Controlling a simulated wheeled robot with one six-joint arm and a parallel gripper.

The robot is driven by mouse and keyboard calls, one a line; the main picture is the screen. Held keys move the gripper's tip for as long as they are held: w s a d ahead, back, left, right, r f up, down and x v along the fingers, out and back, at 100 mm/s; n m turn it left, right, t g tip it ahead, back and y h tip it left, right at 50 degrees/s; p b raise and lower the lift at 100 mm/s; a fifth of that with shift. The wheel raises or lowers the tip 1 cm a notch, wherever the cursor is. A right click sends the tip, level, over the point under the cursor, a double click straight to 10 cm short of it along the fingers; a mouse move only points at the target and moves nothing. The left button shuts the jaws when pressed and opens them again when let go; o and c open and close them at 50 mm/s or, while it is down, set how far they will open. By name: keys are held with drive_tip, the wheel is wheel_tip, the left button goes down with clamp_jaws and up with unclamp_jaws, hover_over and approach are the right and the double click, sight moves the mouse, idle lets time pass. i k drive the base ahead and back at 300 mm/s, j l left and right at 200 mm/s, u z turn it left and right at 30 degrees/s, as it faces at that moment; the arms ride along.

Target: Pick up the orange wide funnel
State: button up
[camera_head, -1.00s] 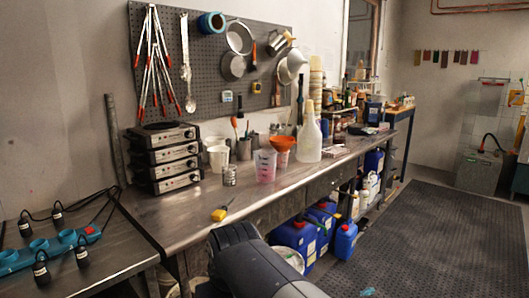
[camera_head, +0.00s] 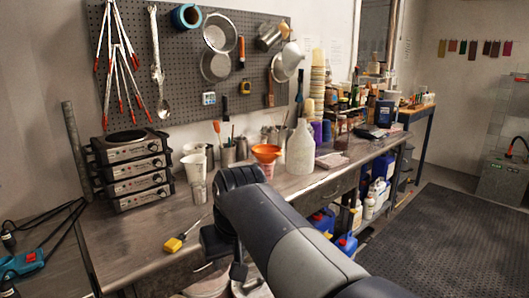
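The orange wide funnel (camera_head: 266,151) stands on the workbench (camera_head: 135,232), wide mouth up, just left of a large white bottle (camera_head: 300,148). Its lower part is close to the edge of my arm in the picture, and I cannot tell clearly what is under it. My arm reaches in from the lower right and bends down at a dark joint in front of and left of the funnel. Dark parts at my arm's end (camera_head: 222,243) hang by the bench's front edge. I cannot make out the fingers or anything held. The funnel is apart from these parts.
Blue canisters (camera_head: 322,221) are under the bench. The dark floor mat (camera_head: 450,225) is clear.

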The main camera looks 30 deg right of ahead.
sight(268, 163)
drive_tip(key=i+l, duration=0.1)
drive_tip(key=l, duration=0.35)
drive_tip(key=i+l+u, duration=0.1)
drive_tip(key=l, duration=0.35)
drive_tip(key=i+l+u, duration=0.1)
drive_tip(key=l, duration=0.4)
drive_tip(key=i+l, duration=0.15)
drive_tip(key=l, duration=0.3)
drive_tip(key=l+u, duration=0.1)
drive_tip(key=l, duration=0.4)
drive_tip(key=i+l+u, duration=0.2)
drive_tip(key=i+l, duration=1)
